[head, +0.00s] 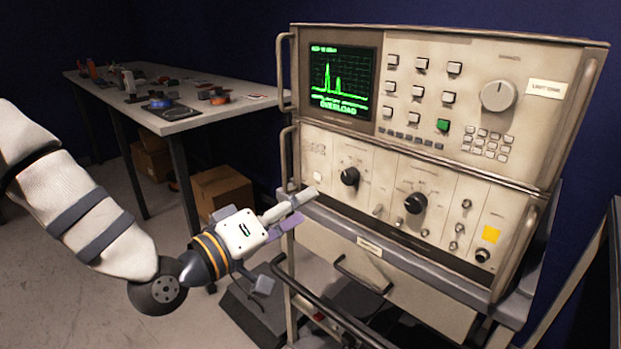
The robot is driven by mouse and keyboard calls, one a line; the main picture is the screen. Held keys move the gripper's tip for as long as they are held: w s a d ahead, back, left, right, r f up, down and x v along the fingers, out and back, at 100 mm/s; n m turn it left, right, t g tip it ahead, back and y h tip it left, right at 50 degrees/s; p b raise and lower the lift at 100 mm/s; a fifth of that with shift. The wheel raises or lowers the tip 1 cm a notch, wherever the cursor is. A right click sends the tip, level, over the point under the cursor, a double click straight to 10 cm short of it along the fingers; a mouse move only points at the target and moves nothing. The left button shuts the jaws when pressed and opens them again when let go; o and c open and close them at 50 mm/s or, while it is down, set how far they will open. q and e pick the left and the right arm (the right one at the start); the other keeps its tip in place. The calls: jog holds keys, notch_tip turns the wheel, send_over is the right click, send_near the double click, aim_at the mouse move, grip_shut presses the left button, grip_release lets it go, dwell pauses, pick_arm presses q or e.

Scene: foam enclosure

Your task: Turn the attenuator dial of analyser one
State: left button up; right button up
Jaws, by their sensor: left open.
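A beige analyser (440,100) stands on a cart, its lit screen (341,82) showing a green trace and the word OVERLOAD. Its upper panel has a large grey dial (498,95). The lower panel has two black dials, one at left (350,176) and one near the middle (416,203). The lettering beside the dials is too small to read, so I cannot tell which is the attenuator. My left gripper (298,209) is open and empty, in front of the lower left corner of the analyser, left of and below the black dials. My right gripper is out of view.
The cart's shelf edge (400,252) and a drawer with a dark handle (362,276) lie below the dials. Metal side handles (283,72) stick out at the analyser's left. A grey bench (190,112) with small items stands behind left, cardboard boxes (221,188) beneath it.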

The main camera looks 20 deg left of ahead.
aim_at(346, 178)
pick_arm(q)
jog(key=b+x, duration=0.1)
jog(key=x, duration=1.1)
jog(key=shift+w+d, duration=0.1)
jog(key=shift+d, duration=0.05)
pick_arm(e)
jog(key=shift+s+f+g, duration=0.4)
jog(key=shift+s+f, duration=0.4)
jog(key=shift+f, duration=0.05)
pick_arm(q)
jog(key=shift+c, duration=0.6)
grip_shut()
